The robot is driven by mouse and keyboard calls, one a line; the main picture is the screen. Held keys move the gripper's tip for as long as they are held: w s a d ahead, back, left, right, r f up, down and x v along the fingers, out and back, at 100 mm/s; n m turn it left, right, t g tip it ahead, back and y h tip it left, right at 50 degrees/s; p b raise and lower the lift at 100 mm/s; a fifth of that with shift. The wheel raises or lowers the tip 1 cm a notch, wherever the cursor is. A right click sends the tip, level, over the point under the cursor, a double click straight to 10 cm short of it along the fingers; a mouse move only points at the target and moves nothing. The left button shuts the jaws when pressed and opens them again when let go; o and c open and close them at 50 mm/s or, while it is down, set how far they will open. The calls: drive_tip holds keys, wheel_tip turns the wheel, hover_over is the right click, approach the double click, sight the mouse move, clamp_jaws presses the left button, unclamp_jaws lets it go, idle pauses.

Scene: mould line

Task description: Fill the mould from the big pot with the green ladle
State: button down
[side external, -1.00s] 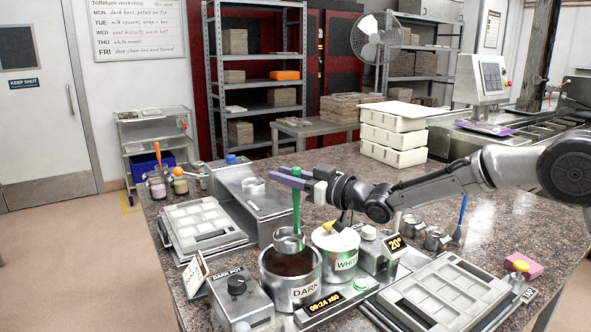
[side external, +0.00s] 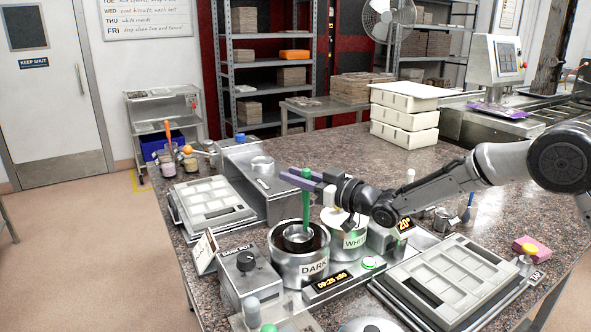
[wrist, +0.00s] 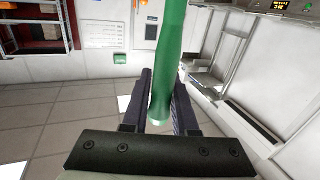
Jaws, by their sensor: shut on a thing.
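The green ladle (side external: 306,213) stands upright with its metal cup (side external: 298,240) down inside the big steel pot marked DARK (side external: 297,272). Dark brown chocolate shows around the cup; how full the cup is I cannot tell. My gripper (side external: 300,181) is shut on the ladle's green handle above the pot. In the wrist view the handle (wrist: 168,70) stands between the two fingers (wrist: 160,105). A grey mould (side external: 445,280) with several shallow cavities lies at the right front. Another mould (side external: 207,203) lies at the left of the bench.
A smaller pot marked WHITE (side external: 352,243) stands close at the right of the dark pot. A control box with a knob (side external: 240,270) is in front at the left. A metal machine (side external: 262,185) stands behind. White trays (side external: 403,115) are stacked at the back.

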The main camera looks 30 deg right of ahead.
sight(304, 201)
drive_tip(key=shift+f, duration=2.75)
wheel_tip(304, 201, up, 10)
drive_tip(key=shift+r, duration=0.25)
idle(1.3)
idle(0.3)
